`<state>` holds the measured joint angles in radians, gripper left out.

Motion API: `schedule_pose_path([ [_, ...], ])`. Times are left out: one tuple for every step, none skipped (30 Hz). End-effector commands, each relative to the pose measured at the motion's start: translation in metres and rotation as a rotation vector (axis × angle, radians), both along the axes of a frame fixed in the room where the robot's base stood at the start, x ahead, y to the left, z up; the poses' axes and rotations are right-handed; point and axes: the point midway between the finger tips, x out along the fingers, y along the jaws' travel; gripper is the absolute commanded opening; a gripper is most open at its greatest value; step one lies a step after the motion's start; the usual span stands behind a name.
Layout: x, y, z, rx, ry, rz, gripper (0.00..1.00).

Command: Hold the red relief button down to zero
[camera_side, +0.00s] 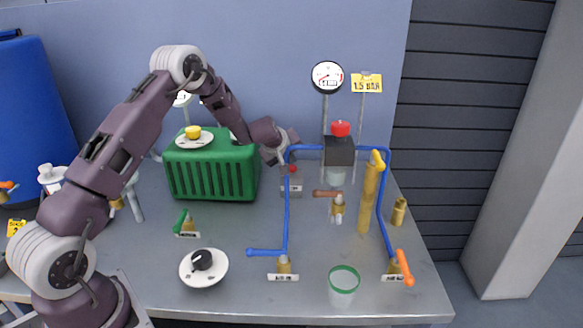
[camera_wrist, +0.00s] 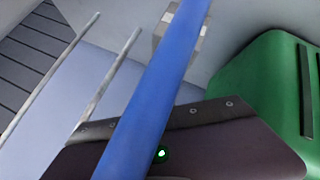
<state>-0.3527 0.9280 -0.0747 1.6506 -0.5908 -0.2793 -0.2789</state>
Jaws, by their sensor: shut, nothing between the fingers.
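A small red button (camera_side: 292,169) sits on a grey labelled box (camera_side: 291,187) behind the left blue pipe; I take it as the relief button, though its label is too small to read. My gripper (camera_side: 284,155) is shut and empty, just above and left of this button, close to the blue pipe. Whether it touches the button cannot be told. A round gauge (camera_side: 327,77) stands on a post behind; its reading is too small to tell. In the wrist view the blue pipe (camera_wrist: 158,90) crosses the picture and partly covers a grey box (camera_wrist: 190,42); no red button shows there.
A blue pipe (camera_side: 287,215) rises in front of the grey box. A green ribbed case (camera_side: 212,172) stands left of my gripper. A dark block with a red cap (camera_side: 340,128) stands to the right. A green-rimmed cup (camera_side: 343,286) is at the front.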

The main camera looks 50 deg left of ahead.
Motion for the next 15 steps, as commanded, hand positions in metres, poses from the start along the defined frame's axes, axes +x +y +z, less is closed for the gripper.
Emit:
schedule_pose_path([
  [0.0,0.0,0.004,0.001,-0.001,0.0,0.0],
  [0.0,0.0,0.005,0.0,-0.001,-0.001,0.0],
  [0.0,0.0,0.006,0.0,-0.001,-0.001,0.0],
  [0.0,0.0,0.007,0.0,-0.001,-0.001,0.0],
  [0.0,0.0,0.007,0.0,-0.001,-0.001,0.0],
  [0.0,0.0,0.007,0.0,-0.001,-0.001,0.0],
  [0.0,0.0,0.007,0.0,-0.001,-0.001,0.0],
  [0.0,0.0,0.007,0.0,-0.001,-0.001,0.0],
  [0.0,0.0,0.007,0.0,-0.001,-0.001,0.0],
  [0.0,0.0,0.007,0.0,-0.001,-0.001,0.0],
  [0.0,0.0,0.007,0.0,-0.001,-0.001,0.0],
  [0.0,0.0,0.009,0.001,-0.001,0.0,0.0],
  [0.0,0.0,0.011,0.001,-0.002,-0.001,0.0],
  [0.001,0.0,0.014,0.002,-0.003,-0.001,0.0],
  [0.001,0.0,0.018,0.003,-0.002,-0.001,0.0],
])
